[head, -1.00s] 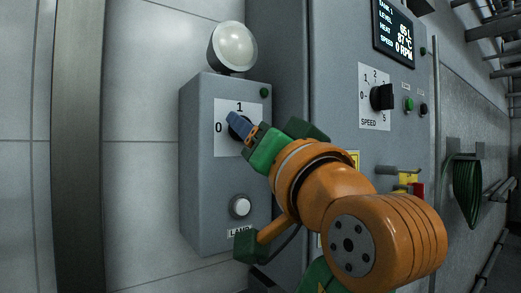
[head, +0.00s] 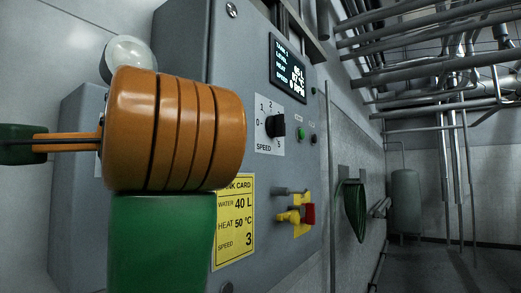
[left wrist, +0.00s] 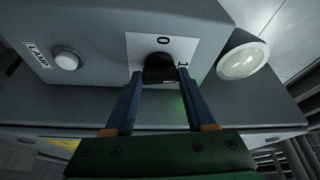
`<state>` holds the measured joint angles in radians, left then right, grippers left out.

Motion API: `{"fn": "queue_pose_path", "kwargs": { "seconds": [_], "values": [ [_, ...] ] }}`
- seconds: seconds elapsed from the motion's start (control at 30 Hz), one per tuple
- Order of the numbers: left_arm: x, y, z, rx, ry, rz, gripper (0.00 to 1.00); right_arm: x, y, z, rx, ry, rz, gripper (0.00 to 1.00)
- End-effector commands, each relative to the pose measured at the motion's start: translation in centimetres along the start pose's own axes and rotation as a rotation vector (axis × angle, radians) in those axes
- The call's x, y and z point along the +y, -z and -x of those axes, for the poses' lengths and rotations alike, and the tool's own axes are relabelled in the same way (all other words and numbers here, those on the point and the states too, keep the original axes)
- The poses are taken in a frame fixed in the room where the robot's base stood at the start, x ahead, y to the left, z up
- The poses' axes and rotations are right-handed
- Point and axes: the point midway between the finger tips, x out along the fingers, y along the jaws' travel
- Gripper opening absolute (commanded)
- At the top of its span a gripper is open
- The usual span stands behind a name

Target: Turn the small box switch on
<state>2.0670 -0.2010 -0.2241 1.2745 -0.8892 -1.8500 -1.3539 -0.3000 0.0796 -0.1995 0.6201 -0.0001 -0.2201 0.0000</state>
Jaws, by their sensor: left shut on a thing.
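The small grey box (head: 75,200) is at the left of the head view, largely hidden behind my left arm. The left wrist view shows its white dial plate with 0 and 1 and the black switch knob (left wrist: 160,68). The blue fingers of my left gripper (left wrist: 160,78) are on either side of the knob, shut on it. I cannot tell which mark the knob points to. My right gripper is not in view.
A round lamp (head: 128,58) sits on top of the box. Right of it stands a larger grey panel (head: 230,120) with a display (head: 288,68), speed knob (head: 275,125), yellow card (head: 234,220) and a yellow-red valve (head: 297,215). A green hose hangs further right.

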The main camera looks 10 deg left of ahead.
Motion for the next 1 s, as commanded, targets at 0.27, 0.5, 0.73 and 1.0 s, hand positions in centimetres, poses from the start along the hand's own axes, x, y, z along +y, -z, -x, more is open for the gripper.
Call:
{"fn": "queue_pose_path", "kwargs": {
  "seconds": [0.27, 0.5, 0.73, 1.0],
  "values": [
    [-0.19, 0.00, -0.01, -0.001, -0.057, -0.137, 0.00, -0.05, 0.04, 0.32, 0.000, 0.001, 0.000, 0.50],
    [-0.21, -0.01, -0.01, -0.001, -0.080, -0.193, 0.00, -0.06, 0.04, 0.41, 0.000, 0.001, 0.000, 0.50],
    [-0.15, 0.00, -0.02, -0.001, -0.087, -0.208, 0.00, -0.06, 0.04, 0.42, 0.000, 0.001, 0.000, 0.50],
    [-0.12, 0.01, -0.03, -0.001, -0.087, -0.208, 0.00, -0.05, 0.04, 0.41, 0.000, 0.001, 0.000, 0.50]
  ]
}}
